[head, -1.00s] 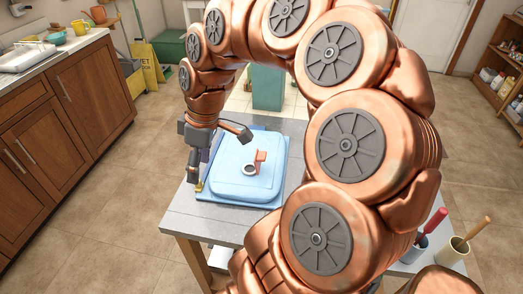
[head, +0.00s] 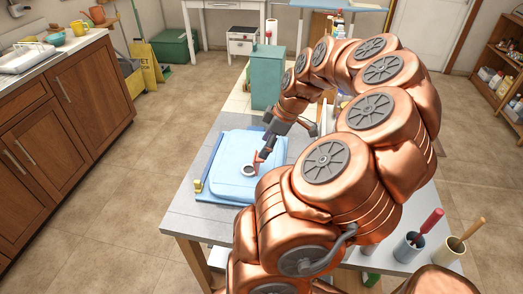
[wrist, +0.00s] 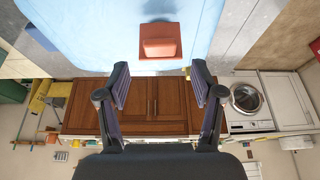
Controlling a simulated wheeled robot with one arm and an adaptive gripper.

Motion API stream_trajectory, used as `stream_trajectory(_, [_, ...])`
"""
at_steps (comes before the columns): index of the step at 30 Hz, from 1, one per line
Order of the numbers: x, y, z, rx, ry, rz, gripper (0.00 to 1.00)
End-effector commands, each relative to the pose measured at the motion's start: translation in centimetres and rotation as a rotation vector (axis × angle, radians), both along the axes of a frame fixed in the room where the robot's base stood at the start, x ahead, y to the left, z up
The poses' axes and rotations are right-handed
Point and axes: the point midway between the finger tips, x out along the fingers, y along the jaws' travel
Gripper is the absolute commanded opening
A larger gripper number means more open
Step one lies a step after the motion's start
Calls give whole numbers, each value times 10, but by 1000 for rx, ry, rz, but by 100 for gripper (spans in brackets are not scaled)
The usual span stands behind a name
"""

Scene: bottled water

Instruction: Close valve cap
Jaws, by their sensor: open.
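A light blue container (head: 225,153) lies flat on the grey table, and its surface also shows in the wrist view (wrist: 95,30). A round opening with a pale rim (head: 247,171) is in its top. The orange-red valve cap (head: 257,158) stands raised beside that opening; in the wrist view the cap (wrist: 160,42) is a square red piece just beyond my fingertips. My gripper (wrist: 162,75) is open and empty, its two fingers spread left and right of the cap's line. In the head view my gripper (head: 267,147) is close to the cap, partly overlapping it; contact cannot be told.
The grey table (head: 185,214) has a bare strip at its front left. A yellow piece (head: 198,186) sits at the container's left edge. Cups with a red-handled (head: 432,220) and a wooden-handled tool (head: 475,228) stand at the right.

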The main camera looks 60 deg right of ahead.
Motion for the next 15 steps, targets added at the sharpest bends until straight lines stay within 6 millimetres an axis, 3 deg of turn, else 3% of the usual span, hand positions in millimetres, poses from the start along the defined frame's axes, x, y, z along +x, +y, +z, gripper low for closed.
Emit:
stream_trajectory(6, [9,5,-24,3,3,1,67])
stream_trajectory(15, [14,7,-37,2,0,-1,67])
